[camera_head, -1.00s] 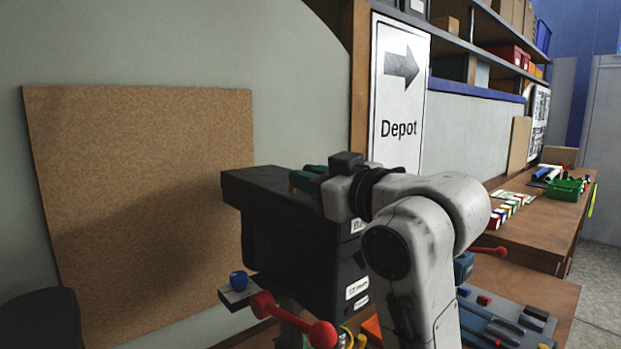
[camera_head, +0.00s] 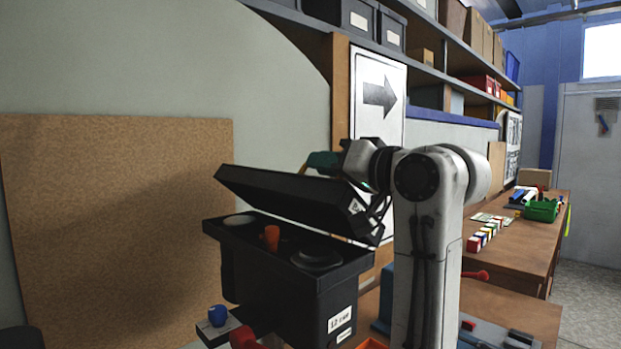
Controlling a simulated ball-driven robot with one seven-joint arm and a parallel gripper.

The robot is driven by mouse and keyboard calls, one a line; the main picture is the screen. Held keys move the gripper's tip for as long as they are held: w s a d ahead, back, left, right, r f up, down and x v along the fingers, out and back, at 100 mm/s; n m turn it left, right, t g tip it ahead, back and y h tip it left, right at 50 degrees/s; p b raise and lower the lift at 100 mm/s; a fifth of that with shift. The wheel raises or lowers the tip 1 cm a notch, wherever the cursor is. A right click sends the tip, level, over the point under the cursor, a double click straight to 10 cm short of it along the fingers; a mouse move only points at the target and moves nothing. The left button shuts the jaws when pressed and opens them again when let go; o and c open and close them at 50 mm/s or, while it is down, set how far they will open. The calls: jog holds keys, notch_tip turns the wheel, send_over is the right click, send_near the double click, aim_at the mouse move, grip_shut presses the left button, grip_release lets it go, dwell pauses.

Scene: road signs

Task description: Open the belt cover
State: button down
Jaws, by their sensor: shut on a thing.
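The exact grip is partly hidden behind the cover and my wrist.
Workbenches (camera_head: 515,240) with tools and a green crate (camera_head: 541,210) extend right. A brown board (camera_head: 120,220) leans on the wall; a Depot-style arrow sign (camera_head: 378,100) stands behind.

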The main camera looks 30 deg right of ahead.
jog(key=w+d+m, duration=0.2)
jog(key=d+m, duration=0.5)
jog(key=d, duration=0.2)
jog(key=shift+w+f, duration=0.4)
jog(key=c, duration=1.3)
grip_release()
jog(key=shift+o, duration=0.7)
jog(key=shift+a+r, duration=0.1)
jog(key=shift+r, duration=0.15)
jog(key=shift+s, duration=0.1)
jog(key=b+v, duration=0.4)
jog(key=v, duration=0.6)
jog(key=shift+s, duration=0.3)
jog(key=shift+s, duration=0.1)
